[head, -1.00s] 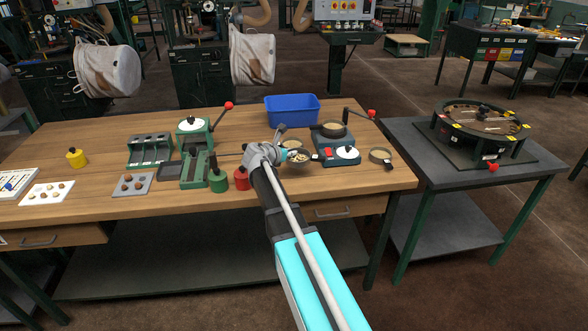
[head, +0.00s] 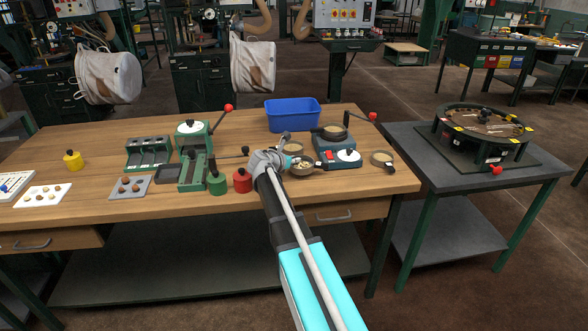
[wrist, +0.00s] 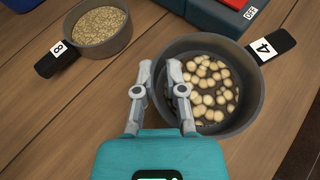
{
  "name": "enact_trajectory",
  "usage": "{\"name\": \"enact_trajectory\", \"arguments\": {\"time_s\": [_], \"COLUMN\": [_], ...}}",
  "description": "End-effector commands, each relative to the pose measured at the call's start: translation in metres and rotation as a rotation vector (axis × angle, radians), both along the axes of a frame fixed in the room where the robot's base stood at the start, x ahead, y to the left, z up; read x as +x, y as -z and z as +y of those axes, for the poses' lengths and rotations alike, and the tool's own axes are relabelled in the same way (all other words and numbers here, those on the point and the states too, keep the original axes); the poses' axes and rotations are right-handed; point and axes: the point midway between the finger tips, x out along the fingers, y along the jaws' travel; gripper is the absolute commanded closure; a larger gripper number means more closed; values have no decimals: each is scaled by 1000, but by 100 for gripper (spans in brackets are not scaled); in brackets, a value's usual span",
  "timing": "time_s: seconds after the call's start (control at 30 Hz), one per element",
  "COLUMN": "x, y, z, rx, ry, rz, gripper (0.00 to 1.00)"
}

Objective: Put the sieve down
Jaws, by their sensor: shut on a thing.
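The sieve (wrist: 245,122), a dark round pan with pale round pieces in it and a black tab marked 4, is at the right of the wrist view. In the head view the sieve (head: 303,171) is at the worktable's front right, before the blue machine. My gripper (wrist: 160,70) is shut on its left rim, one finger inside and one outside. In the head view my gripper (head: 287,163) is partly hidden by my own arm. The sieve looks level and low over the wood; I cannot tell whether it touches.
A second pan (wrist: 122,36), marked 8 and full of grain, stands left of the sieve. The blue machine (head: 338,154) is behind it, with another pan (head: 381,157) to its right. Red (head: 242,182) and green (head: 217,184) containers stand left. A blue bin (head: 292,115) is at the back.

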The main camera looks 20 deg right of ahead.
Motion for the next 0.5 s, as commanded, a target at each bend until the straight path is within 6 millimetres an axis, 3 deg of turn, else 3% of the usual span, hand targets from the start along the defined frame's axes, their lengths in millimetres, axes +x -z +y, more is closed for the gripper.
{"name": "enact_trajectory", "arguments": {"time_s": [0.2,0.5], "x": [0,-1], "y": [22,25], "z": [0,0], "rx": [0,0], "ry": [0,1], "rz": [0,0], "gripper": [100,100]}}
